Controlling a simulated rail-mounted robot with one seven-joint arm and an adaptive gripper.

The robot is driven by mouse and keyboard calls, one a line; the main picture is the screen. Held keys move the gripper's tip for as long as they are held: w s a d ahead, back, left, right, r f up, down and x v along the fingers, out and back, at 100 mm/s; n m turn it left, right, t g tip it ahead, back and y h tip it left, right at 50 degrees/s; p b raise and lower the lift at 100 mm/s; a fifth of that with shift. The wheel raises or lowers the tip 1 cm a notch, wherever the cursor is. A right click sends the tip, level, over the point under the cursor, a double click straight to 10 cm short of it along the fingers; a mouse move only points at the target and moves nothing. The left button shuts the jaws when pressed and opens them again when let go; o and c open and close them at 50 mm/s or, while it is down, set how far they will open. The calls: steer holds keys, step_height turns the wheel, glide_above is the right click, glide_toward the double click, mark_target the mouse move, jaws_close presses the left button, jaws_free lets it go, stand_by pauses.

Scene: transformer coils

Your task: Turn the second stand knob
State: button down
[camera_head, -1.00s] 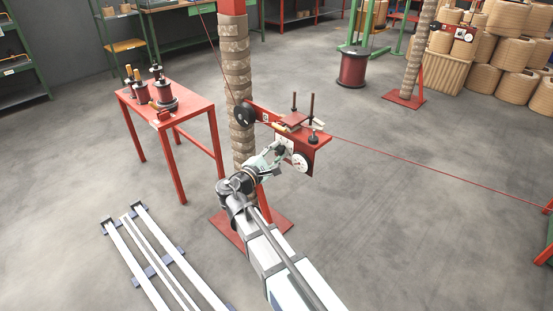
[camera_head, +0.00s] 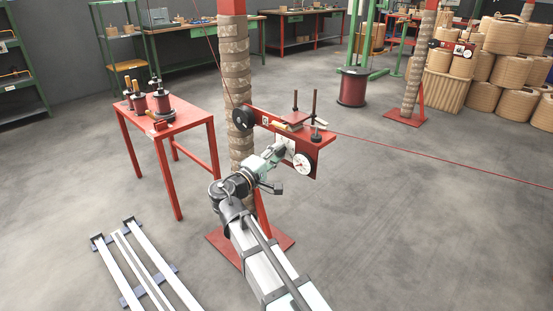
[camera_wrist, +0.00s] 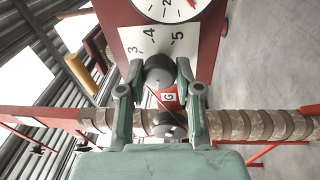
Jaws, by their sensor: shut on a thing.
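The near stand's red bracket (camera_head: 318,148) is fixed to a wrapped post. It carries a white round dial (camera_head: 302,163) and a white scale plate with numbers, seen in the wrist view (camera_wrist: 150,42). A round black knob (camera_wrist: 160,70) sits at the lower edge of that plate. My gripper (camera_wrist: 160,74) has its two green-grey fingers on either side of the knob, closed on it. In the head view my gripper (camera_head: 285,147) reaches the bracket's front, and the knob is hidden there. A second dark round part (camera_wrist: 168,127) shows farther back between the fingers.
A red wire (camera_head: 430,163) runs right from the bracket. A red table (camera_head: 187,125) with spools stands to the left. White rails (camera_head: 128,262) lie on the floor at lower left. Another similar stand (camera_head: 455,48) is at the back right. The floor at right is open.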

steer(key=shift+r, duration=0.1)
stand_by(0.3)
steer(key=c, duration=0.8)
jaws_free()
steer(key=v, duration=1.2)
steer(key=shift+w, duration=0.1)
